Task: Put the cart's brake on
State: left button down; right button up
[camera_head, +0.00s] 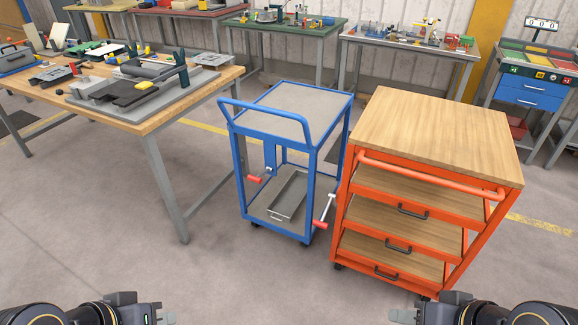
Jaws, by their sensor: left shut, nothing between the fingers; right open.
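A blue cart (299,122) with a grey top and a raised push handle stands in the middle of the floor. A lever with a red grip (255,179) sits at its near left side, inside the frame. A second lever with a red grip (320,224) and a pale rod sticks out at its near right leg. I cannot tell which lever is the brake, or its setting. My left gripper (168,317) is shut and empty at the bottom left edge. My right gripper (396,315) is open and empty at the bottom right. Both are apart from the cart.
An orange wooden-topped drawer cart (433,128) stands close on the blue cart's right. A wooden workbench (155,122) with tools is on the left. A grey tray (288,196) lies on the blue cart's lower shelf. The near floor is clear.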

aim_at(258, 179)
jog(key=i+j+z, duration=0.1)
jog(key=i, duration=0.5)
jog(key=i+j+z, duration=0.1)
jog(key=i+j, duration=0.15)
jog(key=i, duration=0.35)
